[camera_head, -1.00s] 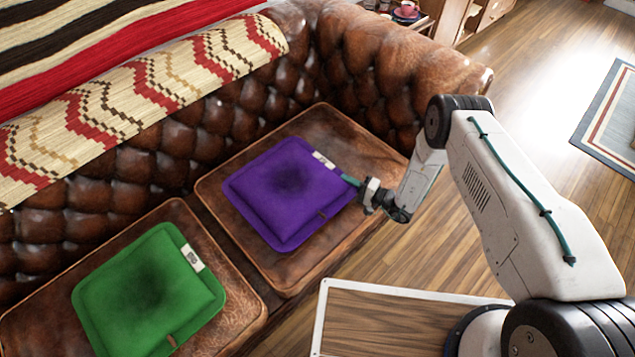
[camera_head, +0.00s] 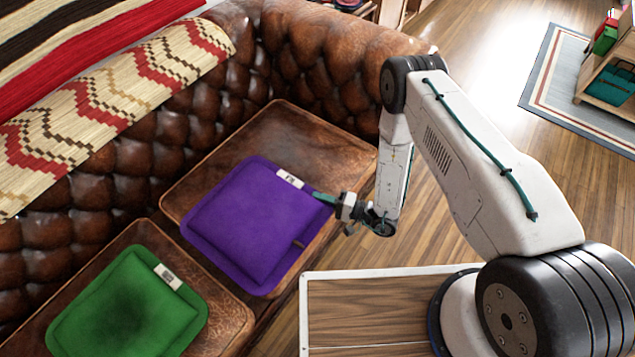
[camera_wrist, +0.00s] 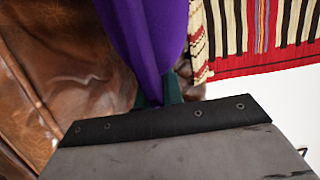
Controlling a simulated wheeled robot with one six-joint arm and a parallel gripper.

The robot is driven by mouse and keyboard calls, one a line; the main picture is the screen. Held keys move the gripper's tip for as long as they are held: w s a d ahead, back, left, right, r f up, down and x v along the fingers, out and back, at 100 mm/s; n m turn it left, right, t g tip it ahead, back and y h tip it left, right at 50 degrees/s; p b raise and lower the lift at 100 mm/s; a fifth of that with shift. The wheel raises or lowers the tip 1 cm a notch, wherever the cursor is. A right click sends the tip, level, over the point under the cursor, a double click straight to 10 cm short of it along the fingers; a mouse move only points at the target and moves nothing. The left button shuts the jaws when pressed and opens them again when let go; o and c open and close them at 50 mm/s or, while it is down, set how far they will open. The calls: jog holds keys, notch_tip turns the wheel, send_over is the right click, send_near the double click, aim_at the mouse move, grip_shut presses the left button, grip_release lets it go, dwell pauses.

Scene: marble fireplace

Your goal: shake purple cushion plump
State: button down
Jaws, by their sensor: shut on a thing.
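The purple cushion (camera_head: 250,222) is over the right seat of the brown leather sofa, with a white label at its upper right edge. My gripper (camera_head: 332,200) is shut on its right edge. The cushion looks raised off the seat, partly over its front edge; the exact gap is hard to tell. Its face is evenly purple, with no dark patch. In the wrist view the purple cushion (camera_wrist: 152,40) runs up and away from my gripper (camera_wrist: 158,98), whose green fingertips pinch it. The contact itself is mostly hidden.
A green cushion (camera_head: 130,305) with a dark middle lies on the left seat. The leather seat (camera_head: 290,130) is bare behind the purple cushion. A patterned throw (camera_head: 120,90) covers the sofa back. Wooden floor (camera_head: 470,45) is open at the right, with a shelf (camera_head: 612,82) on a rug.

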aim_at(323, 206)
jog(key=shift+s+d+r, duration=0.1)
jog(key=shift+s, duration=0.5)
jog(key=shift+s+d+r, duration=0.1)
jog(key=shift+s, duration=0.5)
jog(key=shift+s+r, duration=0.2)
jog(key=shift+s, duration=0.05)
jog(key=shift+s+r, duration=0.15)
jog(key=shift+r, duration=2.65)
